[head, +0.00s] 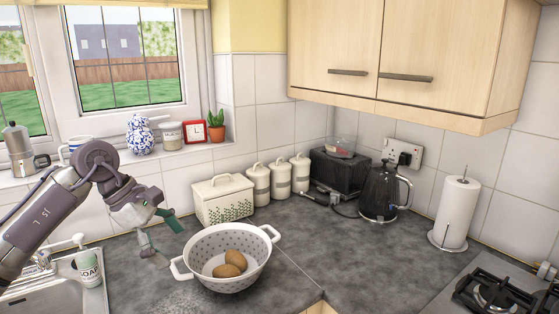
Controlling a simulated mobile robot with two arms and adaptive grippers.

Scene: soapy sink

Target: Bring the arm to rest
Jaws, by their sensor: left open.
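My left arm comes in from the left over the sink, and my left gripper (160,234) hangs in the air just left of and above the colander. Its fingers are spread open with nothing between them. The white colander (203,244) stands upright on the dark worktop and holds two brown potatoes (234,261). The gripper looks close to the colander's left rim; the exact gap is hard to tell. My right gripper is not in view.
A steel sink (60,299) with a soap bottle (89,267) lies at left. A bread bin (224,200), canisters (280,180), a kettle (385,192) and a paper towel roll (457,212) line the wall. A hob (500,294) is at right. The worktop right of the colander is clear.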

